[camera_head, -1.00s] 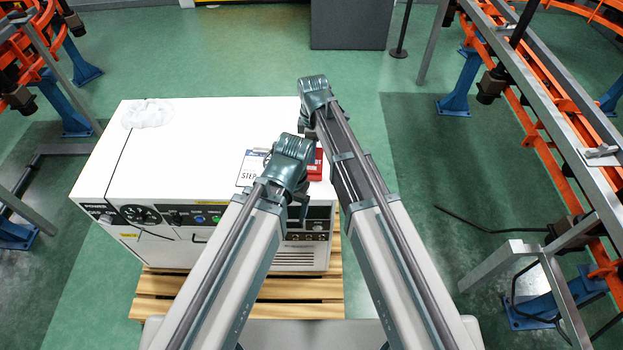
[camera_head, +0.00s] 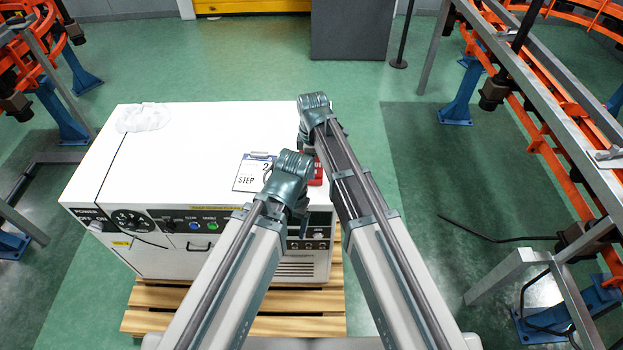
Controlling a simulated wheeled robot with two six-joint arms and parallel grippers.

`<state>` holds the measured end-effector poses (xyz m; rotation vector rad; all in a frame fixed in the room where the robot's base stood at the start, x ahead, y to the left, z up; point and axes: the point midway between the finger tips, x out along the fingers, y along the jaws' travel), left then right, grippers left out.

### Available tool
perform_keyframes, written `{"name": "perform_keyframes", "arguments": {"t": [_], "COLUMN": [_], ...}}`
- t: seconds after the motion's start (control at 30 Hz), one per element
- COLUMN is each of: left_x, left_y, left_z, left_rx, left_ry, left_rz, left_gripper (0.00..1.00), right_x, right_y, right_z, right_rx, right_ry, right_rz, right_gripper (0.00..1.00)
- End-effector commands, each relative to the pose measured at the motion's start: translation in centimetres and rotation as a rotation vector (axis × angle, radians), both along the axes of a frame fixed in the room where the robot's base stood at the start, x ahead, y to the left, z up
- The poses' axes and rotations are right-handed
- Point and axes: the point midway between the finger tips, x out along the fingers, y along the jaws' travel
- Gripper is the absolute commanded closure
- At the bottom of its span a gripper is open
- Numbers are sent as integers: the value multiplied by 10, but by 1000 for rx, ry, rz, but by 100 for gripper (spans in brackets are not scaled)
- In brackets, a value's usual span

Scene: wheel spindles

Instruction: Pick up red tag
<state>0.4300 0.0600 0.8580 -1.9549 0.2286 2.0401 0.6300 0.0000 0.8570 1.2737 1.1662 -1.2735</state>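The red tag (camera_head: 317,175) lies on the white cabinet top, mostly hidden behind my two arms. Only a small red part shows between them. My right gripper (camera_head: 306,138) hangs under the end of the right arm, just above and beyond the tag in the picture. Its fingers are mostly covered by the wrist. My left gripper (camera_head: 298,222) is below the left wrist, near the cabinet's front edge and nearer to me than the tag. Its fingertips are too small and hidden to judge. I see nothing held in either gripper.
A white card marked STEP 2 (camera_head: 252,174) lies left of the tag. A crumpled white cloth (camera_head: 144,117) lies at the cabinet's (camera_head: 215,130) back left. The cabinet stands on a wooden pallet (camera_head: 240,325). Orange and grey conveyor frames (camera_head: 545,130) flank both sides.

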Motion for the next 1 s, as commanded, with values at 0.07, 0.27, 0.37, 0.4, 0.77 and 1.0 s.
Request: {"name": "perform_keyframes", "arguments": {"t": [0.07, 0.27, 0.37, 0.4, 0.77, 1.0], "left_x": [0, 0, 0, 0, 0, 0], "left_y": [0, 0, 0, 0, 0, 0], "left_z": [1, 1, 1, 1, 1, 1], "left_rx": [0, 0, 0, 0, 0, 0], "left_ry": [0, 0, 0, 0, 0, 0], "left_rz": [0, 0, 0, 0, 0, 0], "left_gripper": [18, 18, 18, 18, 18, 18], "right_x": [0, 0, 0, 0, 0, 0], "right_y": [0, 0, 0, 0, 0, 0], "right_z": [1, 1, 1, 1, 1, 1], "right_rx": [0, 0, 0, 0, 0, 0], "right_ry": [0, 0, 0, 0, 0, 0], "right_rz": [0, 0, 0, 0, 0, 0], "right_gripper": [62, 98, 100, 100, 100, 100]}}
